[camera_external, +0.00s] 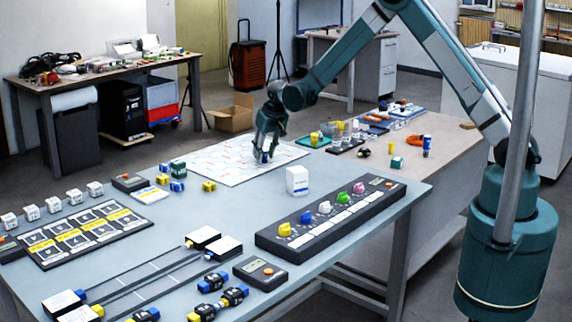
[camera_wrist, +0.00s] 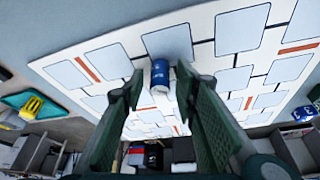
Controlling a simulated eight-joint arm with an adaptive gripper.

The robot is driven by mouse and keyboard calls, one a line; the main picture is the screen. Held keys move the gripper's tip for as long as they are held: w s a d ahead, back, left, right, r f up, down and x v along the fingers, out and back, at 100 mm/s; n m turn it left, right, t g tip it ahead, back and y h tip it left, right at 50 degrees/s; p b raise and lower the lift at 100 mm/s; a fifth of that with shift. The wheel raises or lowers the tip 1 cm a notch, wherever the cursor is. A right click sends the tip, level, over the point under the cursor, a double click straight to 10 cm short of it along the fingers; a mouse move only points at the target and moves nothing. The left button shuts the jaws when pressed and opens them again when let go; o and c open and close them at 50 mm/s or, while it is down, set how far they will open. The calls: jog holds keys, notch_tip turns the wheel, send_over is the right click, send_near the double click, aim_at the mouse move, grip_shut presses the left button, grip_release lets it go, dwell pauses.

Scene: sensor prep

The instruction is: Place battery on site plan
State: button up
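The site plan (camera_external: 215,162) lies flat at the far side of the table in the external view. My gripper (camera_wrist: 160,84) is low over it, its fingers on either side of the battery with narrow gaps showing. In the external view my gripper (camera_external: 264,152) points down and mostly hides the battery.
A white box (camera_external: 297,181) stands right of the plan, behind a dark panel with coloured knobs (camera_external: 330,217). Small yellow, blue and green blocks (camera_external: 177,186) sit to the left. Another blue cylinder (camera_external: 427,146) stands on the right-hand table.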

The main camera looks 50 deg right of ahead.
jog(key=shift+r, duration=0.15)
jog(key=p+v, duration=0.1)
jog(key=v, duration=1.1)
jog(key=shift+s+r, duration=0.1)
jog(key=shift+r, duration=0.05)
dwell(0.7)
jog(key=s+d+r+n+t, duration=0.1)
jog(key=s+r, duration=1)
jog(key=s, duration=0.2)
jog(key=s+d+r+n, duration=0.1)
jog(key=s+r, duration=0.9)
jog(key=s, duration=0.3)
jog(key=s+n+t+y, duration=0.1)
jog(key=s+t, duration=0.1)
jog(key=s, duration=2.6)
jog(key=shift+s+d+f+n, duration=0.2)
jog(key=shift+f+n, duration=0.1)
jog(key=shift+f, duration=0.1)
